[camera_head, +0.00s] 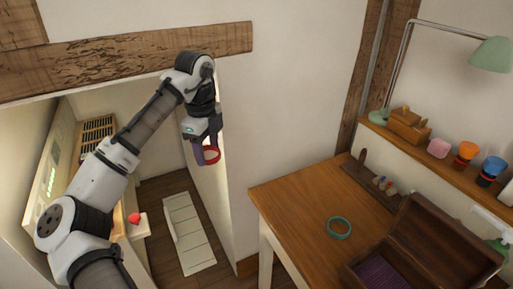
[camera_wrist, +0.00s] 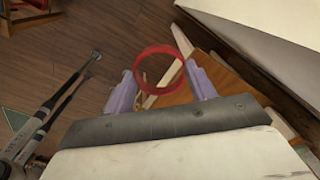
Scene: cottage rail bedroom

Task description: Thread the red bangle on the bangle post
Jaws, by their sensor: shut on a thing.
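The red bangle (camera_head: 211,161) is held in my gripper (camera_head: 206,148), in the air left of the desk, by the white wall edge. In the wrist view the red bangle (camera_wrist: 139,68) shows as a ring between the two purple fingers of my gripper (camera_wrist: 162,86). A short dark upright peg (camera_head: 362,157) stands at the back end of a dark wooden strip on the desk. It may be the bangle post, but I cannot tell for certain. No ring is visible on it.
The wooden desk (camera_head: 290,195) has a teal bangle (camera_head: 339,228) lying flat and an open brown chest (camera_head: 440,240) at the front right. Small bottles (camera_head: 384,185) sit on the strip. A shelf (camera_head: 455,165) with a green lamp (camera_head: 491,54) runs behind. The desk's left part is clear.

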